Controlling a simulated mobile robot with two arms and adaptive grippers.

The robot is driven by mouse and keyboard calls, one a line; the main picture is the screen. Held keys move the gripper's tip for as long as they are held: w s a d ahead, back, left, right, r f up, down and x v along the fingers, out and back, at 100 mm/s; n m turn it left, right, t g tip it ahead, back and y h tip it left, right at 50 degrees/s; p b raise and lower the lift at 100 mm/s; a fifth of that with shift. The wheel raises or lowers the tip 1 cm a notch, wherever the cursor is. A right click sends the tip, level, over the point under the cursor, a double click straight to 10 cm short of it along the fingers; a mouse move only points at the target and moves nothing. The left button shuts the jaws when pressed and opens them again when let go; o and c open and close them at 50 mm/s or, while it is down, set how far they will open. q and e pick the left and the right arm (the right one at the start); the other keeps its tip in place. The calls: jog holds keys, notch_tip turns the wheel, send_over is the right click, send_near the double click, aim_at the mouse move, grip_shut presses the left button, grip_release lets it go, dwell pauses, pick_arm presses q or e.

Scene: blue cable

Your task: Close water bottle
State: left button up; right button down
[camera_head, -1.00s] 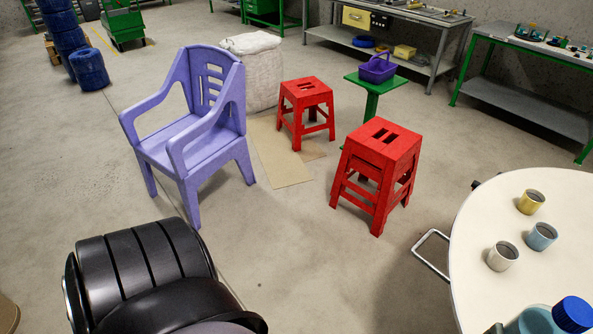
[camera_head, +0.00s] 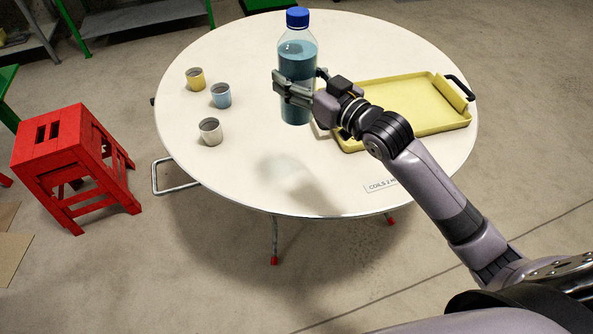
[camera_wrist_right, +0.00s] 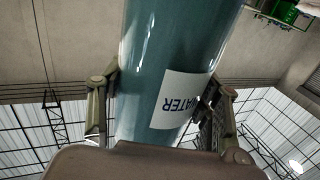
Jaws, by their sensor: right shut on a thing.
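The water bottle (camera_head: 297,62) is clear with blue-green liquid and looks upright at the round white table. A blue cap (camera_head: 297,17) sits on its top; I cannot tell how tight it is. My right gripper (camera_head: 296,90) is shut around the lower half of the bottle. I cannot tell for sure whether the bottle's base touches the table. In the right wrist view the bottle (camera_wrist_right: 150,70) stands between both fingers, with a white WATER label (camera_wrist_right: 184,100) upside down. The cap is out of that view. My left gripper is not in view.
A yellow tray (camera_head: 415,105) with a black handle lies to the right, partly behind my arm. A red stool (camera_head: 70,160) stands left.

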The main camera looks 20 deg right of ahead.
jog(key=shift+r, duration=0.2)
notch_tip(320, 180, down, 16)
jog(key=shift+b, duration=0.4)
jog(key=shift+r, duration=0.1)
jog(key=shift+f, duration=2.1)
jog(key=shift+f, duration=0.1)
jog(key=c, duration=0.5)
grip_release()
jog(key=shift+f, duration=0.2)
